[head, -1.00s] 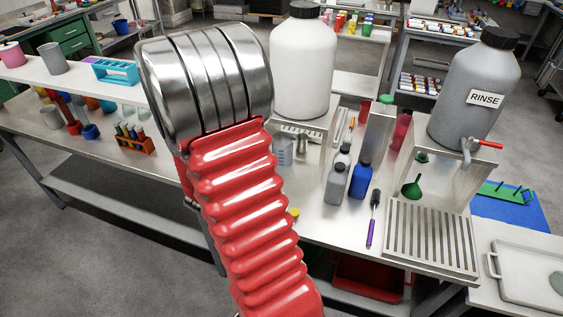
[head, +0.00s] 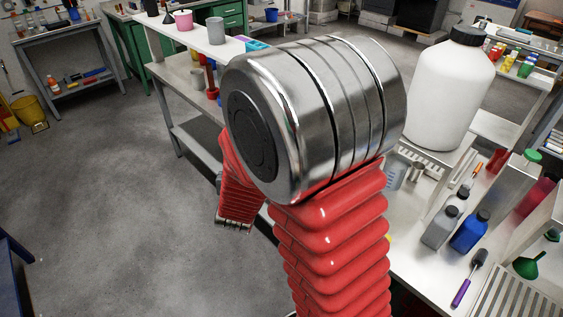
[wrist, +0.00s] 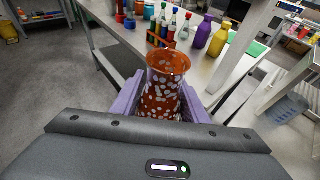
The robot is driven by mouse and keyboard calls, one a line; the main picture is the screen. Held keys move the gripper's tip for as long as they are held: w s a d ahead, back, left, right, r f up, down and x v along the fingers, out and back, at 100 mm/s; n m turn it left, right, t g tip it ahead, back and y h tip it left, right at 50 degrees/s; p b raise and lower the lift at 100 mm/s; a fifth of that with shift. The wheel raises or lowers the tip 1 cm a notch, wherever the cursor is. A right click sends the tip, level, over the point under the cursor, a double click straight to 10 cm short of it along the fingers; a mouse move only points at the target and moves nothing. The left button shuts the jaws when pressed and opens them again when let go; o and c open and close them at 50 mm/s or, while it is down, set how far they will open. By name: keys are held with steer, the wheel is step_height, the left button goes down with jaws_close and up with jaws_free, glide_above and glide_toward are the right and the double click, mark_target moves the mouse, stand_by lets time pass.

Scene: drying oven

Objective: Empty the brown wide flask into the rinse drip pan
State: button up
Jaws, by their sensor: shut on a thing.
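The brown wide flask (wrist: 162,88) is a see-through brown vessel with pale spots and a wide open mouth, seen in the wrist view. My gripper (wrist: 160,96) has its purple jaws on both sides of it and is shut on it. The flask looks roughly upright, held out over the floor in front of the bench; I cannot tell how full it is. The rinse drip pan (head: 508,303), with its slatted top, shows only in part at the bottom right of the head view. My arm hides the gripper and flask in the head view.
A white jug (head: 450,95) stands on a raised stand. Grey (head: 440,228) and blue (head: 469,232) bottles, a purple-handled brush (head: 469,280) and a green funnel (head: 530,265) stand or lie near the pan. A clear beaker (wrist: 287,110) is under a shelf. Open floor (head: 110,200) lies left.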

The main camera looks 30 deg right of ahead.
steer(key=w+a+n+t+y, duration=0.1)
steer(key=a+n+y, duration=0.1)
steer(key=a, duration=0.7)
steer(key=shift+a+r+n+y, duration=0.35)
steer(key=shift+a+n+y, duration=0.05)
steer(key=shift+y, duration=0.1)
